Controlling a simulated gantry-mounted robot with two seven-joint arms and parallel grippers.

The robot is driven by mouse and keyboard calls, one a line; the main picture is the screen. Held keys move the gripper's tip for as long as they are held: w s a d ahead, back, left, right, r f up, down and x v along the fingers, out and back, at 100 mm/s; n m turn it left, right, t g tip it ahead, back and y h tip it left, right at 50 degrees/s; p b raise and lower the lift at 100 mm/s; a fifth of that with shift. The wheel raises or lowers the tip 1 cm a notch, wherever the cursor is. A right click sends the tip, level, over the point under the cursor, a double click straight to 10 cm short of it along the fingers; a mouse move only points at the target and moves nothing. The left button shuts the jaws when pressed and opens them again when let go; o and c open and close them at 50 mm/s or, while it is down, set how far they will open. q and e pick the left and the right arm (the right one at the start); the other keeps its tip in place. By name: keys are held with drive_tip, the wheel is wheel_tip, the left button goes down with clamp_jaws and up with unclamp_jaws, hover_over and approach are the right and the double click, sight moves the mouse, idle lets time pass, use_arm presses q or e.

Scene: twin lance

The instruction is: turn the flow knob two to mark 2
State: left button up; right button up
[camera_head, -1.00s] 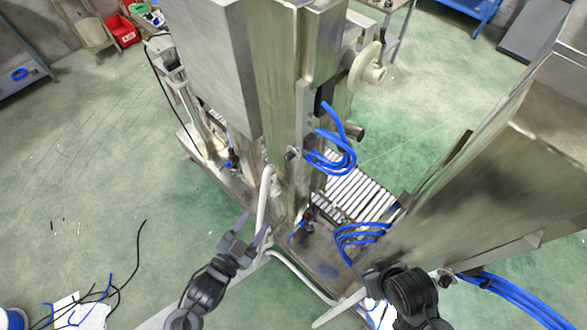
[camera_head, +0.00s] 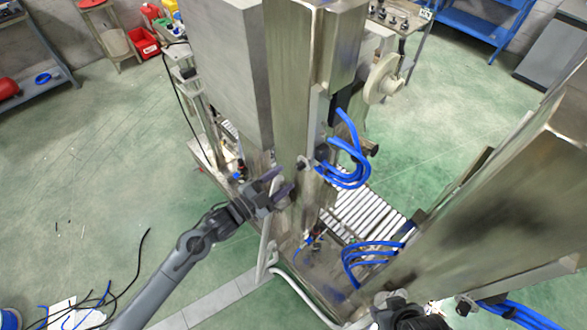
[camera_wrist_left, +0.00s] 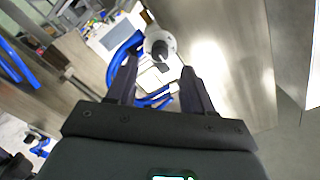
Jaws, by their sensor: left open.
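A small knob with a dark grip on a pale round base (camera_wrist_left: 160,47) shows in the left wrist view, just beyond and between my fingertips. In the head view, a small dark knob (camera_head: 303,163) sits on the side of the tall metal column; I see no mark or number on it. My left gripper (camera_head: 283,181) is open beside the column, a little below that knob. In the left wrist view, its two dark fingers (camera_wrist_left: 159,66) are spread with nothing between them. Of my right arm only a dark part shows at the bottom edge; its fingers are not visible.
Blue hoses (camera_head: 346,172) loop out right of the knob. A large metal column (camera_head: 480,220) fills the right side. A roller conveyor (camera_head: 365,213) runs between the columns. A white pipe (camera_head: 265,245) stands below the left gripper. Green floor is open at left.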

sight(297, 169)
use_arm(q)
drive_tip(key=shift+p+x, duration=0.35)
drive_tip(key=shift+x, duration=2.15)
clamp_jaws()
drive_tip(key=shift+n, duration=0.4)
drive_tip(key=n, duration=0.3)
drive_tip(key=n+p, duration=0.1)
drive_tip(key=n, duration=0.5)
